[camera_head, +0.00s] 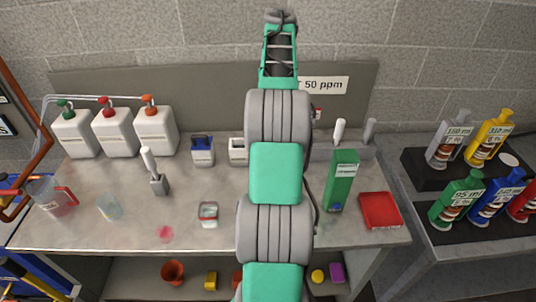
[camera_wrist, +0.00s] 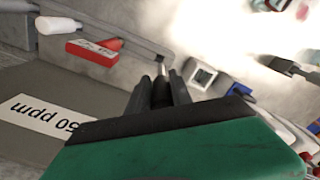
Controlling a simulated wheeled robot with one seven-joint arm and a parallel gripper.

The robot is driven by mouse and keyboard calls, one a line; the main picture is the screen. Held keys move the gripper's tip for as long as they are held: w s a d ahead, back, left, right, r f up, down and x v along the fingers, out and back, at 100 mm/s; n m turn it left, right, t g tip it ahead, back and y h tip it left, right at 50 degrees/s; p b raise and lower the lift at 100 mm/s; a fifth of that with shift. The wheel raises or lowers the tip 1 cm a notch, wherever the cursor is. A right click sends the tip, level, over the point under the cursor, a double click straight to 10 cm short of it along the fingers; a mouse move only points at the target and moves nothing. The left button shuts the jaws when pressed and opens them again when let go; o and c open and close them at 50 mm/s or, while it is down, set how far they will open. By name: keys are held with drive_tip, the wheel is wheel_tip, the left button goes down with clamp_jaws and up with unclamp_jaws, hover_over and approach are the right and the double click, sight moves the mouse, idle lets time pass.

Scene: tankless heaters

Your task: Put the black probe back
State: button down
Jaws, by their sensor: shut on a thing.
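My gripper (camera_wrist: 160,92) shows in the wrist view with its dark fingers close together around a dark, slim thing, which I take to be the black probe (camera_wrist: 161,87). A thin pale tip sticks out past the fingers. In the head view my gripper (camera_head: 280,18) is at the top, high in front of the back wall. What it holds is too small to tell there. On the right, a grey rack (camera_head: 325,152) bears a white handle (camera_head: 339,132) and a grey handle (camera_head: 370,130). The white handle also shows in the wrist view (camera_wrist: 58,25).
A "50 ppm" sign (camera_head: 323,85) is on the back panel. A green carton (camera_head: 342,182) and red tray (camera_head: 380,210) stand right of my arm. White jugs (camera_head: 113,132), a blue-topped container (camera_head: 202,151) and a grey holder (camera_head: 158,186) are left. My arm hides the table's middle.

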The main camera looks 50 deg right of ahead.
wheel_tip(320, 180, down, 10)
drive_tip(key=shift+s, duration=0.25)
drive_tip(key=c, duration=1.1)
unclamp_jaws()
drive_tip(key=shift+d+r, duration=0.1)
drive_tip(key=shift+r, duration=0.05)
drive_tip(key=shift+c, duration=0.2)
